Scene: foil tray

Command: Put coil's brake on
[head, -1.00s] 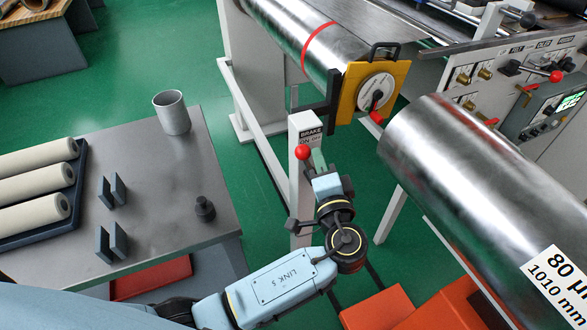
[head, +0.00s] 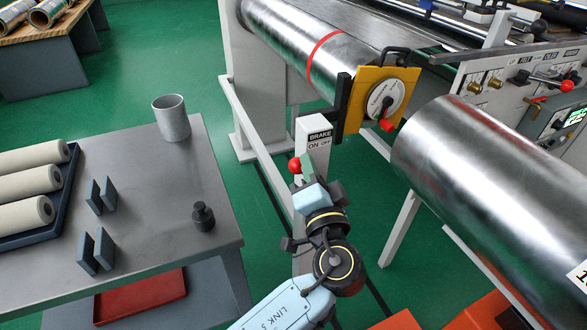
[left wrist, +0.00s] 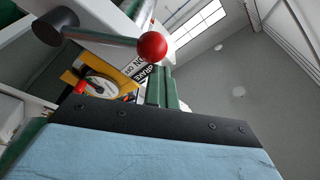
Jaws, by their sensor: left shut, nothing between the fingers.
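The brake post (head: 312,160) is light grey and carries a BRAKE label (head: 320,140) with ON at left and OFF at right. Its lever's red ball (head: 295,166) sits below and left of the label; in the left wrist view the ball (left wrist: 152,46) ends a grey rod. My left gripper (head: 308,168), with green fingers, is shut and empty, just right of the ball. In the left wrist view the fingers (left wrist: 161,88) lie below the ball; contact is unclear. The steel coil (head: 315,45) has a red band and rests behind the post. My right gripper is out of view.
A yellow end plate (head: 352,118) with a round disc and red-tipped handle stands behind the post. A large steel roll (head: 480,170) lies at right. A grey table (head: 150,220) at left holds a cup (head: 171,118), rollers and a small black weight (head: 203,216).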

